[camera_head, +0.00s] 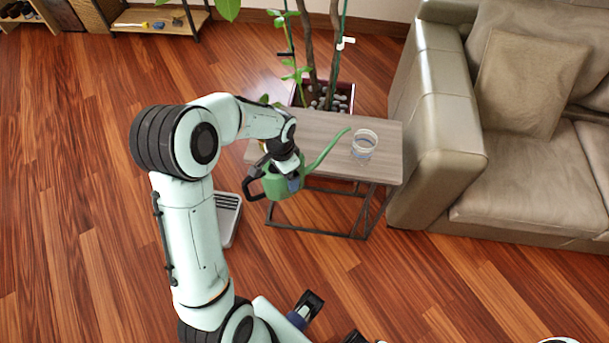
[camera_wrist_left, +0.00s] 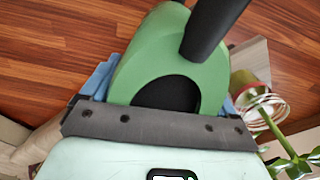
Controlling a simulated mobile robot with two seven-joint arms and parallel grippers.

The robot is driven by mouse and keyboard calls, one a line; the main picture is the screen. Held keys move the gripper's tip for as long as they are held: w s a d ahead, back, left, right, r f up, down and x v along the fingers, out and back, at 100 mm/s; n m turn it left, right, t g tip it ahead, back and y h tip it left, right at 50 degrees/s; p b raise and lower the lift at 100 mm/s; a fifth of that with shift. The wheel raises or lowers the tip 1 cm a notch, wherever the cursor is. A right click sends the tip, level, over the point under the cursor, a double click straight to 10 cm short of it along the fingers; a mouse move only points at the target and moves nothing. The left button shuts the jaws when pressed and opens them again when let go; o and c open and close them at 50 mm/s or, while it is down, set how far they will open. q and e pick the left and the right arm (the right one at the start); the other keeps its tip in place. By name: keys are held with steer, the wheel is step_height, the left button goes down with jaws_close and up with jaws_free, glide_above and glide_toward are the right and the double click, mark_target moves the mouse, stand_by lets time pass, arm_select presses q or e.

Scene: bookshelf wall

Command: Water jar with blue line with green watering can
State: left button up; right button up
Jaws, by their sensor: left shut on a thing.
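The green watering can (camera_head: 282,181) hangs at the front left of the small table, with its black handle to the left and its long spout pointing up and right toward the jar. My left gripper (camera_head: 292,181) is shut on it. The can's green body (camera_wrist_left: 190,65) and black handle (camera_wrist_left: 215,25) fill the middle of the left wrist view. A clear jar (camera_head: 364,144) with a bluish line stands upright on the table, just right of the spout tip. Dark, blue-edged gripper parts (camera_head: 308,303) of mine show at the bottom; their opening is unclear.
The grey-brown table (camera_head: 385,165) has bare top around the jar. A potted plant (camera_head: 345,97) stands behind it, and a beige sofa (camera_head: 435,150) is close on the right. A white floor unit (camera_head: 228,215) lies left of the table. The front floor is clear.

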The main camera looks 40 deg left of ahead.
arm_select(q)
steer(key=shift+g+y, duration=0.3)
steer(key=shift+g, duration=0.4)
steer(key=shift+w+d+f+p, duration=0.15)
steer(key=shift+w+d+f, duration=0.2)
steer(key=shift+w, duration=0.35)
steer(key=shift+w+d+f+p, duration=0.1)
steer(key=shift+w+f+p, duration=0.1)
steer(key=shift+w+f, duration=0.35)
steer(key=shift+w+d+f+p, duration=0.15)
steer(key=shift+w+d+f, duration=0.1)
steer(key=shift+w, duration=0.6)
steer(key=shift+s+p, duration=0.15)
steer(key=shift+p, duration=0.2)
steer(key=shift+a+g, duration=0.1)
steer(key=shift+g, duration=0.2)
arm_select(e)
steer(key=shift+w+r, duration=0.2)
steer(key=shift+r, duration=0.3)
steer(key=shift+w+r, duration=0.15)
steer(key=shift+r, duration=0.3)
arm_select(q)
steer(key=shift+s+f, duration=0.1)
steer(key=shift+p, duration=0.3)
arm_select(e)
steer(key=shift+r, duration=0.15)
